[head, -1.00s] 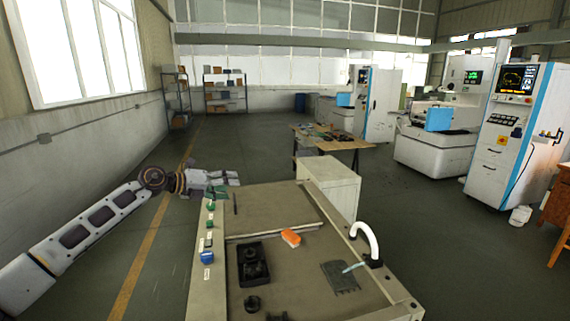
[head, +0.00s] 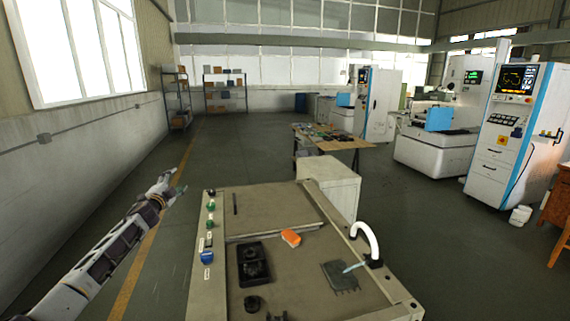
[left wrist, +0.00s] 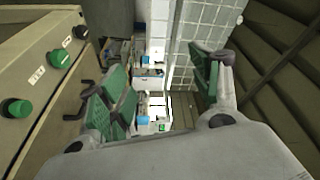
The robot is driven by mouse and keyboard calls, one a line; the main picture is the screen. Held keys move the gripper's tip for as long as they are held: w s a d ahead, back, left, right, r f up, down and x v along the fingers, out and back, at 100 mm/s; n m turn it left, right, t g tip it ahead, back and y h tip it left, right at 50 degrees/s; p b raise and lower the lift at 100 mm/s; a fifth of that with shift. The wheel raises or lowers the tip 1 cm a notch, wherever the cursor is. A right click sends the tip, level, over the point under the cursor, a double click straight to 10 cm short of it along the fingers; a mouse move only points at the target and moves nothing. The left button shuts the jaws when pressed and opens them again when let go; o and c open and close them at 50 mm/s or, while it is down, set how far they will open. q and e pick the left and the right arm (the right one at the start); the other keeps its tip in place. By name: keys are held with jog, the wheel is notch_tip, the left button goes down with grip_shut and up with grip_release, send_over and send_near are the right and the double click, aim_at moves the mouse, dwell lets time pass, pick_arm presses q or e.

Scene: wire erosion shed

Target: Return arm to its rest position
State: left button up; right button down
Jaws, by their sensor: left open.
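My left arm comes in from the left in the head view, and its gripper (head: 176,182) is held up in the air to the left of the workbench cabinet. In the left wrist view the gripper (left wrist: 165,95) shows its green-padded fingers wide apart with nothing between them. It is open and empty, and apart from the cabinet. My right gripper is not seen in either view.
The cabinet top (head: 270,207) holds an orange block (head: 290,238), a black fixture (head: 253,265) and a grey plate (head: 340,275). Buttons line its left edge, including a green one (left wrist: 57,58). A white curved pipe (head: 368,236) stands right.

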pick_arm(q)
jog(key=s+a+f+n+g+y, duration=0.1)
jog(key=s+a+f+n+g, duration=0.2)
jog(key=f, duration=1.2)
jog(key=s+f+n+g+y, duration=0.2)
jog(key=s+f+n, duration=0.2)
jog(key=f, duration=1.2)
jog(key=s+d+f+n+g, duration=0.2)
jog(key=s+f, duration=0.7)
jog(key=f, duration=0.3)
jog(key=s+d+f+n+g, duration=0.1)
jog(key=s+d+f+g, duration=0.15)
jog(key=s+f, duration=0.8)
jog(key=s+d+f+n+g+h, duration=0.15)
jog(key=s+d+f, duration=0.25)
jog(key=s+f, duration=0.8)
jog(key=s+d+f+g+h, duration=0.1)
jog(key=s+d+f+g, duration=0.25)
jog(key=s+f, duration=0.8)
jog(key=s+d+f+g, duration=0.1)
jog(key=s+d, duration=0.1)
jog(key=s, duration=0.9)
jog(key=s+d+f+g, duration=0.1)
jog(key=s+d+f, duration=0.1)
jog(key=s, duration=0.9)
jog(key=s+d+f+g, duration=0.1)
jog(key=s+d+f, duration=0.1)
jog(key=s, duration=0.9)
jog(key=shift+d+f, duration=0.15)
jog(key=shift+f, duration=0.1)
